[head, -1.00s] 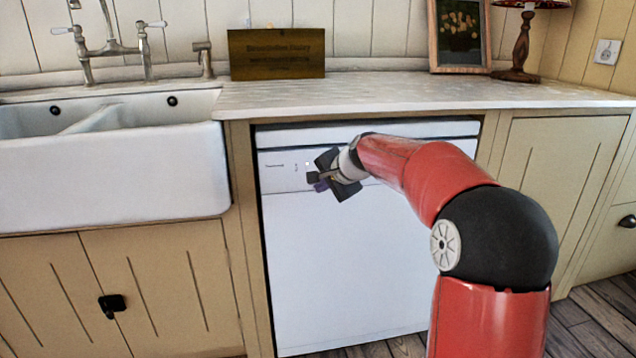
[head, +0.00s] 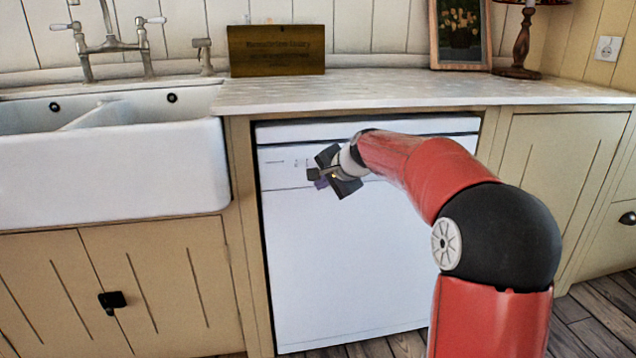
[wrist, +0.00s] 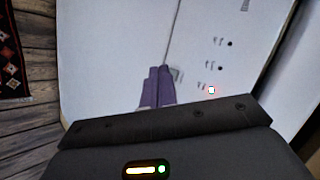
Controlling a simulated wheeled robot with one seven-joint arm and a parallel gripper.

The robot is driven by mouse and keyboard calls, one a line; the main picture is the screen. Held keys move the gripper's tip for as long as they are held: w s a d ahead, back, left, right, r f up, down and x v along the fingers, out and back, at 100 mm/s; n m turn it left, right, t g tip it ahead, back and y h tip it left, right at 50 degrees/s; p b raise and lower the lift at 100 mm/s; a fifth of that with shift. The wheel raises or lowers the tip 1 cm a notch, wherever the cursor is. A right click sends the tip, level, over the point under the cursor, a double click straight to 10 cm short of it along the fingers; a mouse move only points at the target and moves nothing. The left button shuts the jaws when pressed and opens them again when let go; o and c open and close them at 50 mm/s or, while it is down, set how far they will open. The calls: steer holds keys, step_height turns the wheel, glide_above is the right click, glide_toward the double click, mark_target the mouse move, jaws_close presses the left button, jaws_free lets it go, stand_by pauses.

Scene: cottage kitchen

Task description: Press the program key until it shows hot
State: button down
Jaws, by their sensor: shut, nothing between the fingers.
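The white dishwasher (head: 340,265) stands under the counter, with its control panel (head: 277,168) along the top. My gripper (head: 318,180) is in front of this panel, fingers shut and empty. In the wrist view the purple fingertips (wrist: 158,70) are at or close to the panel face, beside a small grey mark (wrist: 177,75). I cannot tell whether they touch. Several small printed marks and dots show there. One indicator (wrist: 211,90), nearest my gripper body, is lit; two other dots (wrist: 221,67) are dark. The labels are too small to read. No program key is clearly visible.
The counter (head: 400,90) juts above the dishwasher. A white double sink (head: 110,175) is at left, with a tap behind it. A sign (head: 277,50), a framed picture and a lamp stand at the back of the counter. A patterned rug (wrist: 10,55) lies on the wooden floor.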

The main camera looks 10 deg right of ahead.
steer(key=shift+s, duration=0.25)
steer(key=s+b, duration=0.4)
steer(key=s, duration=0.2)
stand_by(0.4)
stand_by(0.4)
